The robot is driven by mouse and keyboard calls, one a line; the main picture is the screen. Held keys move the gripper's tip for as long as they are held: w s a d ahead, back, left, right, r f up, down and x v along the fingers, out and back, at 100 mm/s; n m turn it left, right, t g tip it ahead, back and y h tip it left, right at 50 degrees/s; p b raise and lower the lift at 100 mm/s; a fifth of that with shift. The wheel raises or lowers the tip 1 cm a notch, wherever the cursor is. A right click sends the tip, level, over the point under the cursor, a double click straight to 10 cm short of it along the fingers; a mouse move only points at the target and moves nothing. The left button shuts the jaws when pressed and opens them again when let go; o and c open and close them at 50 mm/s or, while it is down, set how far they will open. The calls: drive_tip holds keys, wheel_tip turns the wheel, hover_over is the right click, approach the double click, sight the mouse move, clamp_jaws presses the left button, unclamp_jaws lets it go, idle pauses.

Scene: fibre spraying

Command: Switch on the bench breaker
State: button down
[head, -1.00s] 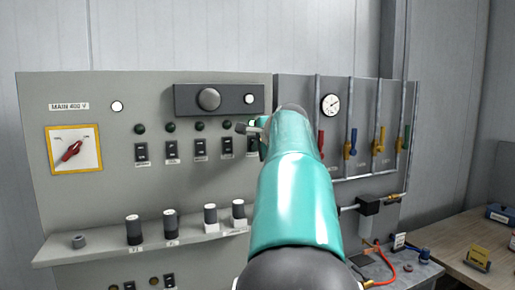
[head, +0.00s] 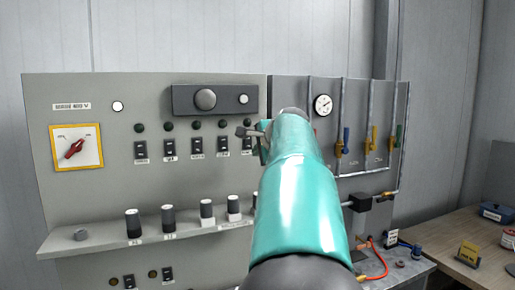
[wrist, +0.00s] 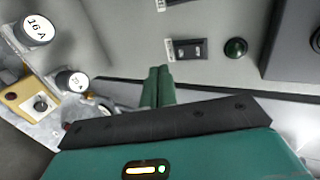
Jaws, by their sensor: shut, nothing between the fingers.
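A row of small black breakers runs across the grey panel in the head view, with a dark green lamp above each. Labels under the breakers are too small to read, so I cannot tell which is the bench one. In the wrist view my gripper (wrist: 158,85) is shut, its dark green fingers together and empty. A black breaker (wrist: 193,48) with a pale label lies a little beyond the fingertips, apart from them. A green lamp (wrist: 236,48) is beside it.
A red rotary switch (head: 75,148) on a yellow-framed plate is at the left. A ledge (head: 100,240) below the breakers carries several cylindrical fuses. A grey panel with pipes, coloured valve handles and a gauge (head: 322,104) is at the right. A wooden bench (head: 440,228) stands far right.

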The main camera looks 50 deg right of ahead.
drive_tip(key=s+a+r, duration=0.1)
drive_tip(key=s+a, duration=0.3)
drive_tip(key=s, duration=0.3)
drive_tip(key=shift+s+a+r, duration=0.25)
drive_tip(key=shift+s+r, duration=0.05)
drive_tip(key=shift+s, duration=0.05)
